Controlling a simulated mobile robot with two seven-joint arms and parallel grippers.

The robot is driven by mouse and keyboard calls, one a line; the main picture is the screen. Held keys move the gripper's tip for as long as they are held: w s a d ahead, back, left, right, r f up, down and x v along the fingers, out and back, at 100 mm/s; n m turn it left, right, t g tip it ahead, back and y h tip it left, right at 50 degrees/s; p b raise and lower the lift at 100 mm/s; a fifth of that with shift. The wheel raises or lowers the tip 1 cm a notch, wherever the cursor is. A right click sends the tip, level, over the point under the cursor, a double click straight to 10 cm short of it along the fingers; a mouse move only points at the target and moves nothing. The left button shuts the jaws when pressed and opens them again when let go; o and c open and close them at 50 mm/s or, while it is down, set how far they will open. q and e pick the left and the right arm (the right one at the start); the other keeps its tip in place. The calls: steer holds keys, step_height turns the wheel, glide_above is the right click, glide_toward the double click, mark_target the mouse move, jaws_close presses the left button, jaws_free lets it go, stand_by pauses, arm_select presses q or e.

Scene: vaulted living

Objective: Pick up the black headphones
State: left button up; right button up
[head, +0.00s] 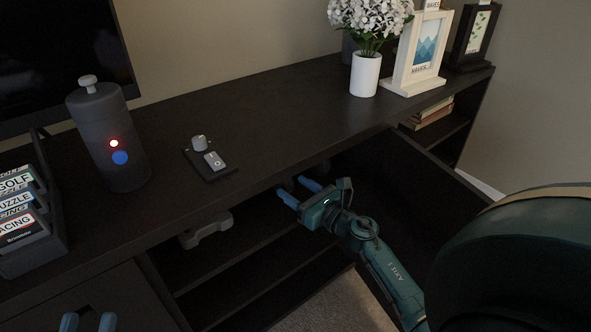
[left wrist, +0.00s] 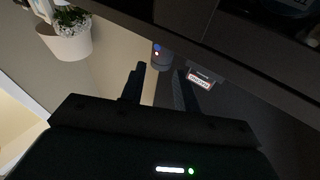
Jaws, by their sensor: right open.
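My right gripper (head: 299,191) is open, its two blue fingertips apart at the front opening of the dark cabinet, just under the top's edge. A dark rounded shape (head: 322,168) shows close behind these fingertips, partly under the cabinet top; it may be the black headphones, but it is too dark to be sure. Nothing is clearly between the fingers. My left gripper (head: 88,322) shows only its blue fingertips at the lower left, apart. In the left wrist view its dark fingers (left wrist: 158,88) are apart with nothing clearly held.
The cabinet top (head: 255,110) carries a dark canister (head: 108,140), a small switch box (head: 210,162), game cases (head: 20,210), a potted plant (head: 366,74) and picture frames (head: 420,45). A grey controller-like object (head: 207,230) is under the top. Open shelves lie below.

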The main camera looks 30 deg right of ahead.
steer(key=shift+w+a, duration=0.2)
steer(key=shift+w, duration=0.95)
steer(key=c, duration=1.2)
